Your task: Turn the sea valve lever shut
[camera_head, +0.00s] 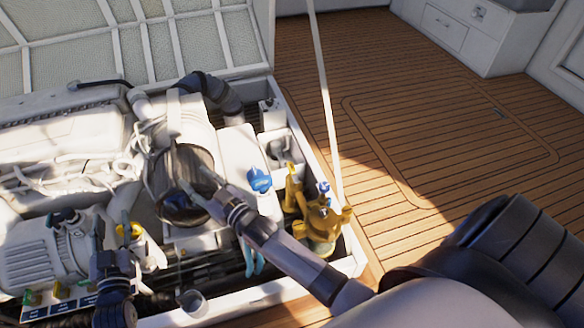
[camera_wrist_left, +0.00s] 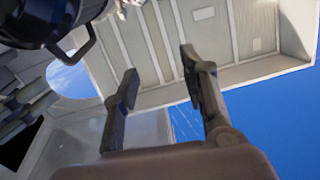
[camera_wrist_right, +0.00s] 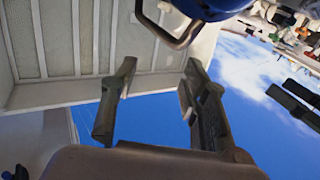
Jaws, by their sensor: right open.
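A bronze fitting (camera_head: 322,222) with a small blue top stands in the right front corner of the open engine hatch. A narrow yellow-bronze upright piece (camera_head: 292,190) stands just left of it; I cannot tell for certain which part is the sea valve lever. My right gripper (camera_head: 203,186) is open and empty, left of the bronze parts, over the large dark round opening; its parted fingers show in the right wrist view (camera_wrist_right: 155,100). My left gripper (camera_head: 112,238) is open at the front left, near a yellow cap; its fingers are apart in the left wrist view (camera_wrist_left: 158,88).
A blue knob (camera_head: 259,180) stands between my right gripper and the bronze parts. A white engine block (camera_head: 60,130) and hoses fill the left of the hatch. A pale pole (camera_head: 325,90) rises by the right rim. The teak deck (camera_head: 430,130) beyond is clear.

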